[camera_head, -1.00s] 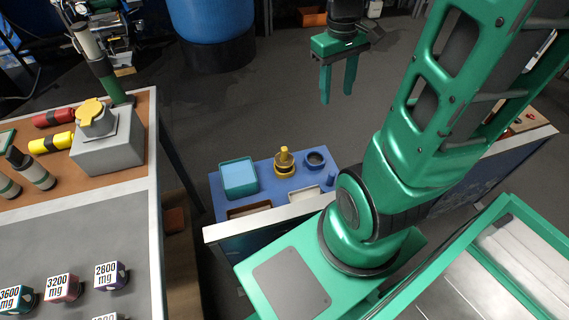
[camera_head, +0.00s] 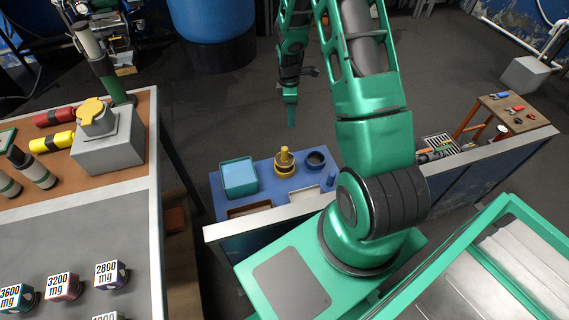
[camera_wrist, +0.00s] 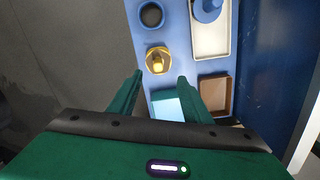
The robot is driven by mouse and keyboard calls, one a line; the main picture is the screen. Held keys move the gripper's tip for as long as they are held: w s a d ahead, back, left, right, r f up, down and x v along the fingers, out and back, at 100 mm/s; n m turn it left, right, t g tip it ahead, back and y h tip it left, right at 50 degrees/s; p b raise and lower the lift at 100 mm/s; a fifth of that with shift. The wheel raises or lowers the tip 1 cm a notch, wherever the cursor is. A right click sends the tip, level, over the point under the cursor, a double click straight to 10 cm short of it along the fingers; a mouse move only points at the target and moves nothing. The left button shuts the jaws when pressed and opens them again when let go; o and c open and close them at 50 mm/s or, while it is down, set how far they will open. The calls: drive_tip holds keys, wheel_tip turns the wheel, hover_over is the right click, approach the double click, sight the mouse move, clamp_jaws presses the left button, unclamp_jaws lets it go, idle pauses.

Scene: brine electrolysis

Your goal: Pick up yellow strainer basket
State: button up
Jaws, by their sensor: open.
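The yellow strainer basket (camera_head: 284,160) stands upright on the blue tray surface (camera_head: 262,180), with a round base and a narrower upright handle. It also shows in the wrist view (camera_wrist: 158,61), beyond and roughly between my fingers. My gripper (camera_head: 291,115) is above and behind the basket in the head view, seen edge-on, apart from it. In the wrist view my gripper (camera_wrist: 160,88) has its two green fingers spread and nothing between them.
A light-blue-topped teal container (camera_head: 239,176) stands left of the basket, and a dark round ring (camera_head: 315,159) right of it. A small blue knob (camera_head: 330,179) and shallow trays (camera_head: 305,194) lie in front. A workbench (camera_head: 80,215) is at left.

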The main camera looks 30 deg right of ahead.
sight(284, 153)
drive_tip(key=w+f+n, duration=0.1)
drive_tip(key=f, duration=0.3)
drive_tip(key=a+f+n, duration=0.1)
drive_tip(key=f, duration=0.3)
drive_tip(key=w+a+f+n, duration=0.1)
drive_tip(key=f, duration=0.4)
drive_tip(key=shift+w+n+y, duration=0.3)
wheel_tip(284, 153, down, 4)
drive_tip(key=shift+f, duration=0.15)
drive_tip(key=shift+s+d+f, duration=0.1)
drive_tip(key=shift+s+f, duration=0.05)
drive_tip(key=shift+f, duration=0.9)
drive_tip(key=shift+s+f, duration=0.15)
drive_tip(key=shift+f, duration=0.95)
drive_tip(key=shift+s+d+f, duration=0.1)
drive_tip(key=shift+s+f, duration=0.05)
drive_tip(key=shift+f, duration=0.9)
clamp_jaws()
